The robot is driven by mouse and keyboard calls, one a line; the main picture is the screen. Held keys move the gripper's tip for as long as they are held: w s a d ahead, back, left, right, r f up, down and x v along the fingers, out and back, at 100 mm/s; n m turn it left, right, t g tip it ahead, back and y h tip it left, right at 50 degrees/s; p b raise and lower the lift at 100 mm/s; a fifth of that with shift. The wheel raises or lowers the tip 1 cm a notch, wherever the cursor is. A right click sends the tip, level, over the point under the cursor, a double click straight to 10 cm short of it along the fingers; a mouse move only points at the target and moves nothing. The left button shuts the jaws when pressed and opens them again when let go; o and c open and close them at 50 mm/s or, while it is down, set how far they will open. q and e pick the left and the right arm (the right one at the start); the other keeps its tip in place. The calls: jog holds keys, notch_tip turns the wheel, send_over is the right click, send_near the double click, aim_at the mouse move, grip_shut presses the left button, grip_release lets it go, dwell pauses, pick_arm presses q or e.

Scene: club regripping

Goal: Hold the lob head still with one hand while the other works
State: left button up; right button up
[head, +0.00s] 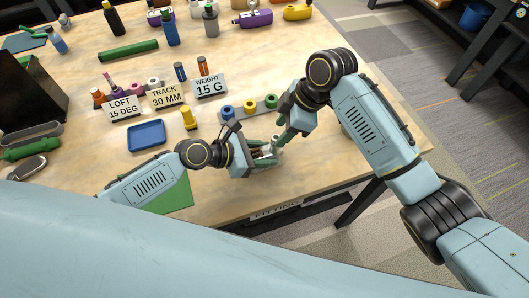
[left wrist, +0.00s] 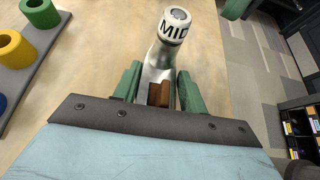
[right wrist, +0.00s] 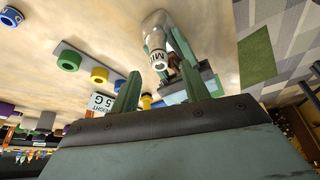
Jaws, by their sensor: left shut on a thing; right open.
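The lob head is a silver club head (left wrist: 152,72) with a white collar marked "MID" (left wrist: 174,27) on its neck. My left gripper (left wrist: 157,88) is shut on it, with a brown part showing between the fingers. In the head view, my left gripper (head: 270,158) is low over the table's front right, and the club head is mostly hidden by the grippers. My right gripper (head: 281,140) is just above and beside it. In the right wrist view, my right gripper (right wrist: 158,88) is open, with the "MID" collar (right wrist: 160,61) showing beyond the fingers, apparently not gripped.
A grey rack (head: 238,113) with blue, yellow and green rings stands just behind the grippers. A yellow piece (head: 188,118), a blue tray (head: 146,136) and signs for loft, track and weight (head: 209,86) lie left. A green mat (head: 177,196) lies near the front edge.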

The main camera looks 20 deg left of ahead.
pick_arm(q)
jog(key=shift+s+f, duration=0.15)
jog(key=shift+f, duration=0.15)
pick_arm(e)
jog(key=shift+x, duration=1.45)
jog(key=shift+c, duration=0.5)
grip_shut()
jog(key=c, duration=0.5)
grip_release()
jog(key=shift+c, duration=0.2)
jog(key=c, duration=0.3)
jog(key=shift+r, duration=2.9)
